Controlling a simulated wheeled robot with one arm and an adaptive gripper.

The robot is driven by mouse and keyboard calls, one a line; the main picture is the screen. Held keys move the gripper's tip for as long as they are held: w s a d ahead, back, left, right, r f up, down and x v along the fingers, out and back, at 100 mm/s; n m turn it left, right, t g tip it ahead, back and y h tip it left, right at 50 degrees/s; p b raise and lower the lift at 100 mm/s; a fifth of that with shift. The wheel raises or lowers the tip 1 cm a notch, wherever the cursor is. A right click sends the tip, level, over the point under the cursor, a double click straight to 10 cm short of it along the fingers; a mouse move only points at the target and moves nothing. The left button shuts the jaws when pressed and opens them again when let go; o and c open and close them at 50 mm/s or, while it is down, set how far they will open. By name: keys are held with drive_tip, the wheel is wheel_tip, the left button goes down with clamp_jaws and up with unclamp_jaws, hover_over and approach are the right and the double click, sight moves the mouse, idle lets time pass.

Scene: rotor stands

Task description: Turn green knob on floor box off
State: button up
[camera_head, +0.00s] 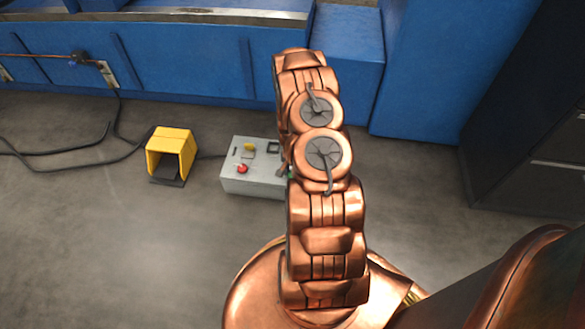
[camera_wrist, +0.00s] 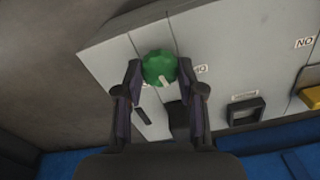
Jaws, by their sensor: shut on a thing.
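The grey floor box (camera_head: 240,183) stands on the floor left of my arm in the head view, with a red button (camera_head: 242,168) on its top. In the wrist view the box panel (camera_wrist: 222,30) fills the upper part. The green knob (camera_wrist: 158,66) sits there between the two fingertips of my gripper (camera_wrist: 158,76). The fingers are shut on the knob, one on each side. A pale mark shows at the knob's near edge. In the head view my arm hides the gripper and nearly all of the knob.
A yellow foot pedal housing (camera_head: 171,152) stands left of the box, with black cables on the floor. Blue cabinets (camera_head: 190,66) line the back. A dark cabinet (camera_head: 530,140) is at the right. The wrist view also shows a black square frame (camera_wrist: 243,111) on the panel.

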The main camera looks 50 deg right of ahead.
drive_tip(key=n+p, duration=0.1)
drive_tip(key=n, duration=0.1)
drive_tip(key=n+p, duration=0.1)
drive_tip(key=n, duration=0.1)
drive_tip(key=shift+w+r+p, duration=0.15)
drive_tip(key=shift+r+p, duration=0.05)
drive_tip(key=shift+p, duration=0.2)
drive_tip(key=shift+f+n+p, duration=0.15)
drive_tip(key=shift+n+p, duration=0.35)
drive_tip(key=shift+n, duration=1.1)
drive_tip(key=o, duration=1.1)
drive_tip(key=shift+o, duration=0.2)
wheel_tip(320, 180, up, 12)
